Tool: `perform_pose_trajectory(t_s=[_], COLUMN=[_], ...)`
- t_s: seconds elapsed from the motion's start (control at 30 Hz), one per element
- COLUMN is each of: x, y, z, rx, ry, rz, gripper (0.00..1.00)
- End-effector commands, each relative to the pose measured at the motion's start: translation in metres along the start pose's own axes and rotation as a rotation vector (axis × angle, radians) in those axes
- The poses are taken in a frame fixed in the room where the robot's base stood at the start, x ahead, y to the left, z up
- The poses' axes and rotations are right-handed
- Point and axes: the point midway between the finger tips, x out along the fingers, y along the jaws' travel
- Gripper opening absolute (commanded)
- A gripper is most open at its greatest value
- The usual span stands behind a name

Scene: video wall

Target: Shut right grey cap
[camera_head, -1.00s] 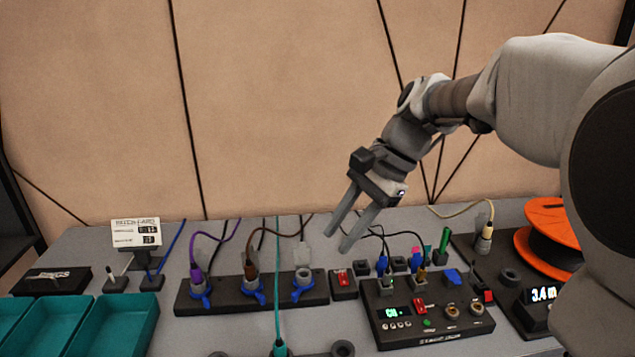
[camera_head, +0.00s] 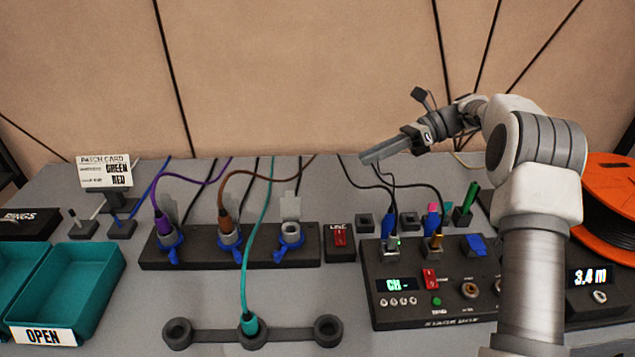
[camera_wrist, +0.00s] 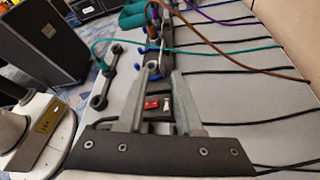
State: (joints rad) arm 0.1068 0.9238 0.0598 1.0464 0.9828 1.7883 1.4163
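The right grey cap (camera_head: 291,207) stands raised behind the rightmost socket (camera_head: 290,232) of the black three-socket strip (camera_head: 190,261). That socket has a blue ring and no plug in it. The left and middle sockets hold a purple-cabled plug (camera_head: 163,228) and a brown-cabled plug (camera_head: 230,230), with grey flaps behind them. My gripper (camera_head: 368,158) is up above the bench, right of the cap and apart from it, pointing left. In the wrist view its two fingers (camera_wrist: 163,72) are spread with nothing gripped. A small pale part there may be the cap; I cannot tell.
A red-switch block (camera_head: 340,238) sits just right of the strip. The stage box (camera_head: 440,307) with plugged cables is further right. A teal cable (camera_head: 262,195) hangs in front of the strip, left of the cap, down to a black holder (camera_head: 290,333).

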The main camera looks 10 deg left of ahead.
Motion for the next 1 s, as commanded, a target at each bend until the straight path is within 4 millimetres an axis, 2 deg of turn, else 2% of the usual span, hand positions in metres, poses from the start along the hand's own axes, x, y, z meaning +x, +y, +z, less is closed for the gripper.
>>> perform_pose_trajectory(t_s=[0.17, 0.27, 0.8, 1.0], x=[0.005, 0.015, 0.129, 0.16], y=[-0.005, -0.005, -0.004, -0.003], z=[-0.005, -0.005, -0.004, -0.003], rx=[0.022, 0.022, 0.02, 0.02], ry=[-0.022, -0.021, -0.019, -0.02], rz=[0.014, 0.014, 0.015, 0.013], gripper=[0.34, 0.34, 0.34, 0.34])
